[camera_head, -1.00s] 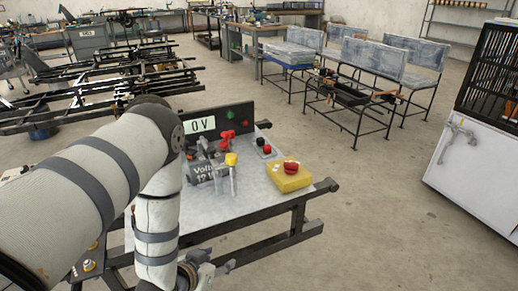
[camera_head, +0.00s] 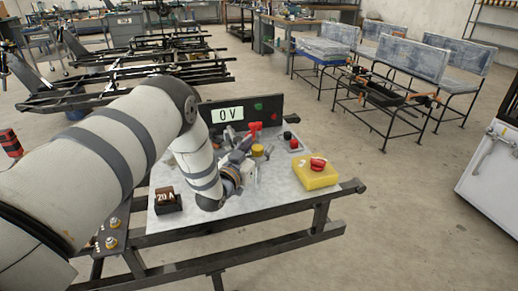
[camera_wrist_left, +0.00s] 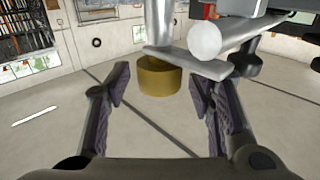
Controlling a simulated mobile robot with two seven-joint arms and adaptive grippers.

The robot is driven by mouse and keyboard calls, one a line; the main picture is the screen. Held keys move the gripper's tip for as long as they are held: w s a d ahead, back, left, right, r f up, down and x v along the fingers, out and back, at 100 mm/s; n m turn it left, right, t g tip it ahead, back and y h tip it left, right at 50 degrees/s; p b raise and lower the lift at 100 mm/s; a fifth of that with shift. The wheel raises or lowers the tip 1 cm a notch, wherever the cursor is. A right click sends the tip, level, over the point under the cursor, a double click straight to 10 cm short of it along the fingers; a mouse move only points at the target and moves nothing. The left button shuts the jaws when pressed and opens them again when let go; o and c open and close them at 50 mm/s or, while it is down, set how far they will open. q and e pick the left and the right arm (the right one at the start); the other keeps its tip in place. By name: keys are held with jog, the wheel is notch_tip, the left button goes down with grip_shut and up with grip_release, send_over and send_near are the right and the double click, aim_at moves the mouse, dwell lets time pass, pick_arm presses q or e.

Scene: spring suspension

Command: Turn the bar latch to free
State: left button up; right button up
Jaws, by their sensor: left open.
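My left gripper (camera_head: 246,157) is over the grey bench top, beside a yellow cap (camera_head: 257,150). In the left wrist view the open fingers of this gripper (camera_wrist_left: 160,84) stand apart, with the yellow cap (camera_wrist_left: 160,76) between them in the picture. I cannot tell its depth, and no contact shows. The cap is on the end of a grey post (camera_wrist_left: 158,25). A flat grey bar (camera_wrist_left: 190,63) and a round rod (camera_wrist_left: 207,40) cross beside it. I cannot be sure which part is the bar latch. My right gripper is out of view.
On the bench top (camera_head: 270,196) are a yellow box with a red knob (camera_head: 316,173), a small box marked 20 A (camera_head: 167,200), a red part (camera_head: 254,130) and a dark panel reading 0 V (camera_head: 228,114). Metal frames and benches stand behind.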

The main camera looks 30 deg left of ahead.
pick_arm(q)
jog(key=shift+r, duration=0.1)
grip_shut()
